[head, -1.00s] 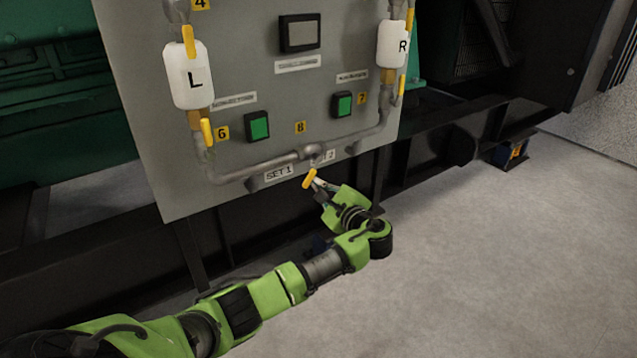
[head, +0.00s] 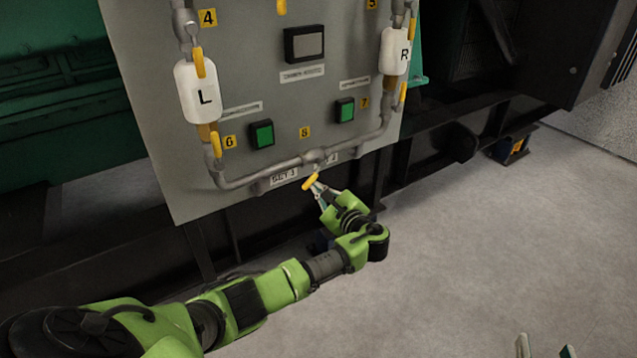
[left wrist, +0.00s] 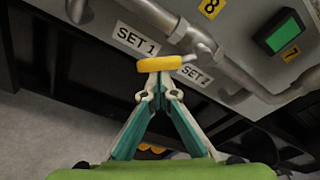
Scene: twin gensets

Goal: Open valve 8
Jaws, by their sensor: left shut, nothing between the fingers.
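Valve 8's yellow handle (head: 311,181) hangs below the pipe tee at the bottom of the grey panel, under the yellow 8 label (head: 304,132). In the left wrist view the handle (left wrist: 160,63) lies crosswise just beyond my fingertips. My left gripper (head: 316,189) is at the handle from below. In the left wrist view its fingertips (left wrist: 160,88) meet with nothing between them; whether they touch the handle I cannot tell. My right gripper (head: 545,348) shows only as two separated fingertips at the bottom right edge, over the floor.
The pipe (head: 255,176) runs along the panel's lower edge, above the SET 1 label (head: 284,176). Green buttons (head: 262,134) and other yellow valve handles (head: 215,145) are higher up. A black frame rail (head: 430,148) runs behind. The floor at right is clear.

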